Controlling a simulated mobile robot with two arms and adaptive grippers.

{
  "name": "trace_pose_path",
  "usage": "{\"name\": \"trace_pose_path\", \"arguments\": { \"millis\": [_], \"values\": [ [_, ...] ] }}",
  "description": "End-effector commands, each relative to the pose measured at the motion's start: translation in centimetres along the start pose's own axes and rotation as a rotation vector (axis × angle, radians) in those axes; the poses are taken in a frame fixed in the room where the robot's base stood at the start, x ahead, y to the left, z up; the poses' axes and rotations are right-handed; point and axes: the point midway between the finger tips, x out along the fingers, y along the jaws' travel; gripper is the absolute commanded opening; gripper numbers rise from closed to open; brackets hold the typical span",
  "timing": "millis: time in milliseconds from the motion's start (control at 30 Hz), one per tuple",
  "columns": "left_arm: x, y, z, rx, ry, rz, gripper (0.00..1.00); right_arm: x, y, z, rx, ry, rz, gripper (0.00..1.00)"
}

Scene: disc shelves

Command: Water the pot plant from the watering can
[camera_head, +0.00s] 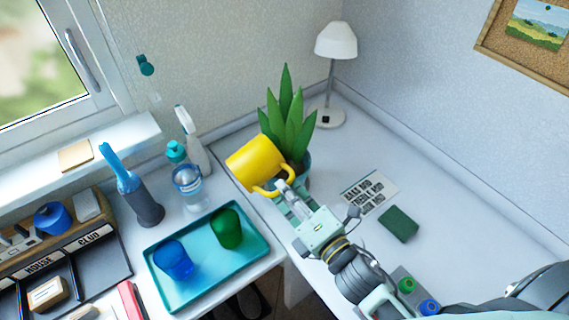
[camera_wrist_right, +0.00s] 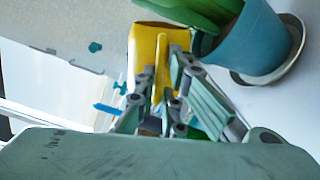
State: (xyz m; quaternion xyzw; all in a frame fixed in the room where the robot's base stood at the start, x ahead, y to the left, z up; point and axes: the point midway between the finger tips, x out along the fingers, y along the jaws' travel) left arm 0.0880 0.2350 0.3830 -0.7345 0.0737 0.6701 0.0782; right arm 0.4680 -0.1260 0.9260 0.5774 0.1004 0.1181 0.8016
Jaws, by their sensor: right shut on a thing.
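The yellow can (camera_head: 252,163), which I take as the watering can, is tilted and held up beside the pot plant (camera_head: 288,118). Its handle is toward my right gripper (camera_head: 284,190), which is shut on it. In the right wrist view, the yellow handle (camera_wrist_right: 161,72) runs between the fingers (camera_wrist_right: 164,97). The plant has long green leaves, and its teal pot (camera_wrist_right: 250,40) stands on a pale saucer (camera_wrist_right: 296,50). The can overlaps the plant's left side in the head view. Its spout is not clearly visible, and I cannot tell whether water flows. My left gripper is out of view.
A teal tray (camera_head: 203,290) with a green cup (camera_head: 227,228) and a blue cup (camera_head: 174,260) lies left of my arm. Bottles (camera_head: 188,182) stand behind it. A white lamp (camera_head: 335,42) stands behind the plant. A dark green pad (camera_head: 398,224) lies on the right desk, with clear room beyond.

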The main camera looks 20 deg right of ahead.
Motion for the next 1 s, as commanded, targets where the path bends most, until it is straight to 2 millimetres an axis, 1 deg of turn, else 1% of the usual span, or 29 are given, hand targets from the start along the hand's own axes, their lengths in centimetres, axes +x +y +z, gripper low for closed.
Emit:
{"name": "trace_pose_path", "arguments": {
  "millis": [33,100,433,933,1000],
  "values": [
    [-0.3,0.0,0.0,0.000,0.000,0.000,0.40,0.0,0.5,0.2,0.001,0.000,0.006,0.00],
    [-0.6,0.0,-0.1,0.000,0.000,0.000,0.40,0.0,0.8,0.3,0.003,0.000,0.006,0.00],
    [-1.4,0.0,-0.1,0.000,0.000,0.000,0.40,-0.1,1.4,0.9,0.012,0.000,0.006,0.00],
    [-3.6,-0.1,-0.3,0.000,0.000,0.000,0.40,-0.2,3.2,2.0,0.034,0.001,0.006,0.00],
    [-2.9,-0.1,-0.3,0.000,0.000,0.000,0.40,-0.2,2.6,1.8,0.033,0.001,0.005,0.00]
  ]
}}
